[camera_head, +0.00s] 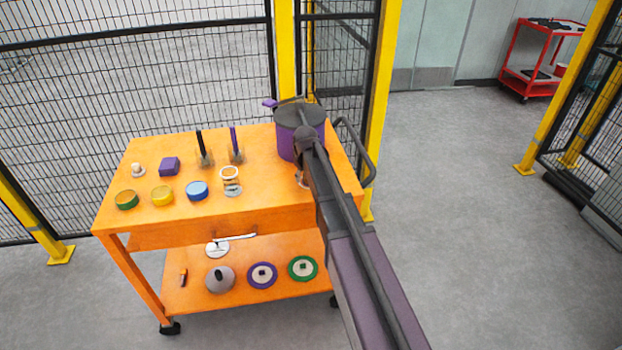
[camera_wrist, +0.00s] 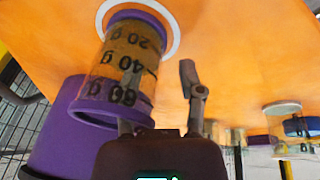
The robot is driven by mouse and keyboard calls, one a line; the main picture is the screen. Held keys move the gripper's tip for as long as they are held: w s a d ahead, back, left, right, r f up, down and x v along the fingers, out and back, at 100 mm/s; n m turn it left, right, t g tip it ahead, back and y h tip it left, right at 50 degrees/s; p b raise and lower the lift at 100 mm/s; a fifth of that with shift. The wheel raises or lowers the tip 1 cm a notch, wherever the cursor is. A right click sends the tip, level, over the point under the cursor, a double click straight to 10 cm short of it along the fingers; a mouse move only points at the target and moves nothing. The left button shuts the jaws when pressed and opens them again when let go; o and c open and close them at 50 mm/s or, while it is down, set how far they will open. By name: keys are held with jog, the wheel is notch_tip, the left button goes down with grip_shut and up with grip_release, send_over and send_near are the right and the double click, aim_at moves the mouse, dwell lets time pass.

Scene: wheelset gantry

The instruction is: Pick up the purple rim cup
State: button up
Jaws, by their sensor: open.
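The purple rim cup (camera_wrist: 127,65) is a clear, amber-looking cup with purple bands at both ends and black gram marks that read upside down in the wrist view. Its far end sits at a white ring (camera_wrist: 168,38) on the orange top. In the head view my arm hides the cup. My gripper (camera_wrist: 160,100) is open. One finger is close to the cup's near rim and the other stands apart to its right; I cannot tell whether either touches it. No held object shows between the fingers.
A purple canister (camera_head: 287,146) with a dark lid stands close beside the cup; it also shows in the wrist view (camera_wrist: 62,140). The orange cart (camera_head: 110,222) bears several tins, a purple block (camera_head: 169,166) and upright rods. Mesh fencing (camera_head: 150,80) stands behind.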

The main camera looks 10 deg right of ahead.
jog(key=shift+f, duration=0.15)
dwell(0.5)
grip_shut()
